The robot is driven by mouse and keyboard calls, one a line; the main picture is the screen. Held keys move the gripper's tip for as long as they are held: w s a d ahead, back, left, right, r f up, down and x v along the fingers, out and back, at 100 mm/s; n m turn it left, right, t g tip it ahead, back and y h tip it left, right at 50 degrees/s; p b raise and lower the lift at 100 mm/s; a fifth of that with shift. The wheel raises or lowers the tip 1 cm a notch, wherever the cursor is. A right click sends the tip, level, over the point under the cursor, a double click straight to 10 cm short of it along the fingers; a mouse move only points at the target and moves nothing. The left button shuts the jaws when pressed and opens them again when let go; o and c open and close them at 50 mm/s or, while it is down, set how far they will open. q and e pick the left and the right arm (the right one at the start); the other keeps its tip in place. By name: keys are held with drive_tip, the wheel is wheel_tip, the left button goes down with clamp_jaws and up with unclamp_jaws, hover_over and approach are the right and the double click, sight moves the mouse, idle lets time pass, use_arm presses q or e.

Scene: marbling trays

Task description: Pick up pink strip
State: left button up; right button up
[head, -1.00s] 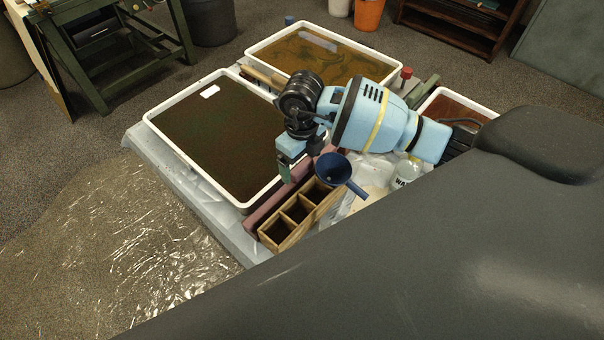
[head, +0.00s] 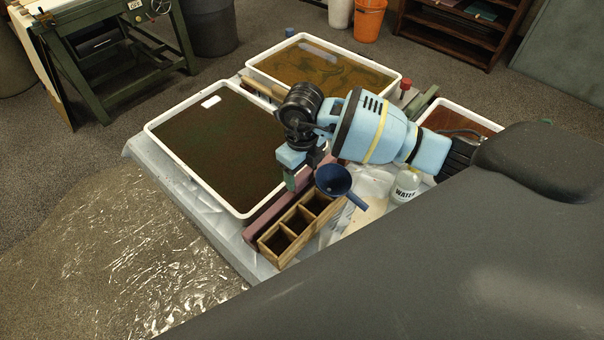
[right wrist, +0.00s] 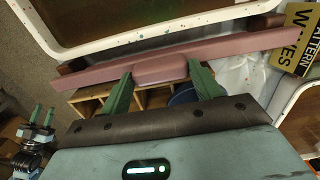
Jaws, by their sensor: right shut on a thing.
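The pink strip (head: 262,220) is long, with a thicker block at its middle. In the head view it runs along the near right side of the large dark tray, partly hidden by my right gripper (head: 302,180). In the right wrist view the strip (right wrist: 232,47) crosses the picture, and my right gripper (right wrist: 162,80) is shut on its middle block, one green finger at each side. I cannot tell whether the strip is clear of its supports. My left gripper (right wrist: 42,117) shows at the left edge of the right wrist view, its green fingers apart and empty.
The dark tray (head: 178,177) lies beside the strip. A water bottle (head: 405,187) is to the right. An amber tray (head: 396,84) is behind.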

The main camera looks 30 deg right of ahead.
wheel_tip(320, 180, up, 18)
drive_tip(key=shift+f+p, duration=0.25)
drive_tip(key=shift+p, duration=0.15)
